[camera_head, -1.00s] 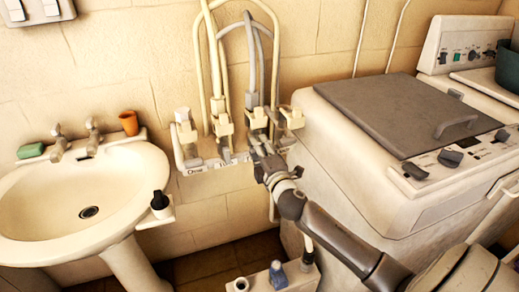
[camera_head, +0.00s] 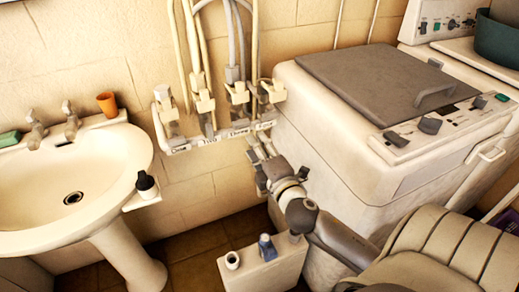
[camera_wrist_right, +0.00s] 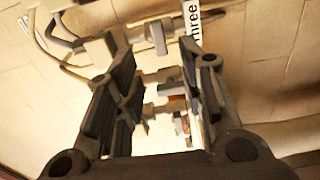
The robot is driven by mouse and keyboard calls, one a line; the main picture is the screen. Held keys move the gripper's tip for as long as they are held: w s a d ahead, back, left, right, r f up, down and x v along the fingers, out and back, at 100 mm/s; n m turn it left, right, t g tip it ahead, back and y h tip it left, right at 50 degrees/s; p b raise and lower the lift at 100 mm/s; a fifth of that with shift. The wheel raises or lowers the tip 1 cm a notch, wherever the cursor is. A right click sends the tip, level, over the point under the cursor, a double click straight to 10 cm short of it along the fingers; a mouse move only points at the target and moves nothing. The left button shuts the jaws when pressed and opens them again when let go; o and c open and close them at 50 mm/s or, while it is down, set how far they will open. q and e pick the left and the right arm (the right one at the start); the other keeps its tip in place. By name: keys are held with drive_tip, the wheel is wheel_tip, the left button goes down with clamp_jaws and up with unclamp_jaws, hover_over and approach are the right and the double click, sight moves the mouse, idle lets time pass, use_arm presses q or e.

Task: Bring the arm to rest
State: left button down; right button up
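My right arm comes in from the lower right. My right gripper (camera_head: 258,158) is just below and in front of the right end of the wall rack (camera_head: 178,149) of hose valves. In the right wrist view its two dark fingers (camera_wrist_right: 158,75) stand apart, with nothing held between them. Valves (camera_wrist_right: 160,77) and a label ending in "hree" show beyond the fingers. Whether a fingertip touches the rack cannot be told. My left gripper is not in view.
A washbasin (camera_head: 120,152) stands left, with an orange cup (camera_head: 107,104) and a dark bottle (camera_head: 146,184). A washing machine (camera_head: 330,138) is close on the right. A pale box (camera_head: 262,276) with bottles sits below the gripper. Hoses (camera_head: 254,45) rise above the rack.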

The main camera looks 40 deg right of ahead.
drive_tip(key=shift+s, duration=0.4)
